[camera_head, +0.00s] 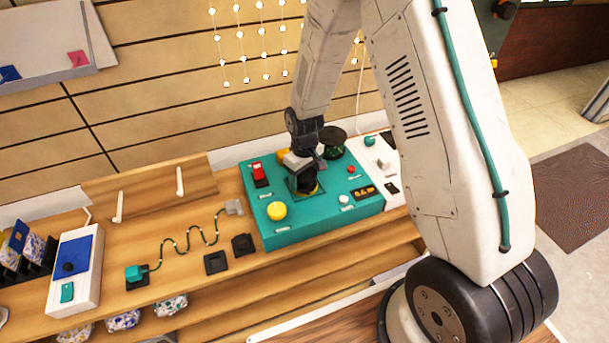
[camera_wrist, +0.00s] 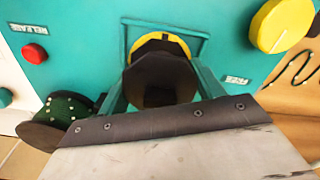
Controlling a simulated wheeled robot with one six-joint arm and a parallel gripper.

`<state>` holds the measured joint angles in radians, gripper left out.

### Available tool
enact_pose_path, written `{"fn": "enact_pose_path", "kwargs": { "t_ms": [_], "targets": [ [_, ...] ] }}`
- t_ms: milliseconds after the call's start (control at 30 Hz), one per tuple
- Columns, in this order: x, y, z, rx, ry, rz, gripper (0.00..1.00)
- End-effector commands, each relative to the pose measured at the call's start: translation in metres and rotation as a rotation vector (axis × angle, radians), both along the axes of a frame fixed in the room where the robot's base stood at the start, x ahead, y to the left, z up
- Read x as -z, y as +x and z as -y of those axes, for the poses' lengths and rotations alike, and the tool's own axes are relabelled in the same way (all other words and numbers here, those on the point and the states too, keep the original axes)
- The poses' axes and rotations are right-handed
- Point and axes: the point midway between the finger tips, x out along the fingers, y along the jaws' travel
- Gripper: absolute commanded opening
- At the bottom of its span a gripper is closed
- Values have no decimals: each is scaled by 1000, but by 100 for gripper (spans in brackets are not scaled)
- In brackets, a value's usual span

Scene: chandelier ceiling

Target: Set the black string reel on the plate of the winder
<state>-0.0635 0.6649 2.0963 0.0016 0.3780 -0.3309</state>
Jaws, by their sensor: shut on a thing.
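The black string reel (camera_wrist: 160,72) is in my gripper (camera_head: 306,176), which is shut on it. The reel is over the winder (camera_head: 270,230), a teal box on the wooden counter. A yellow ring of the plate (camera_wrist: 181,43) shows past the reel's edge, inside a square outline. In the head view, my gripper and wrist hide much of the reel, and a little yellow shows below it. I cannot tell whether the reel touches the plate.
A dark green reel with black discs (camera_head: 333,141) stands behind my gripper; it also shows in the wrist view (camera_wrist: 66,108). The winder carries a yellow button (camera_head: 277,211), a red switch (camera_head: 259,173) and a red button (camera_head: 351,169). A wavy cord (camera_head: 190,241) lies left.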

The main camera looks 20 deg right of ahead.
Motion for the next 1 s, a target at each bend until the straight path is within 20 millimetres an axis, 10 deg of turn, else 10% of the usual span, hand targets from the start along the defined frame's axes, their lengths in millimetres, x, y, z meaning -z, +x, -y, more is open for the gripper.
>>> {"fn": "enact_pose_path", "kwargs": {
  "t_ms": [767,800,833,1000],
  "targets": [
    [7,0,0,0,0,0,44],
    [7,0,0,0,0,0,78],
    [7,0,0,0,0,0,86],
    [7,0,0,0,0,0,92]
  ]
}}
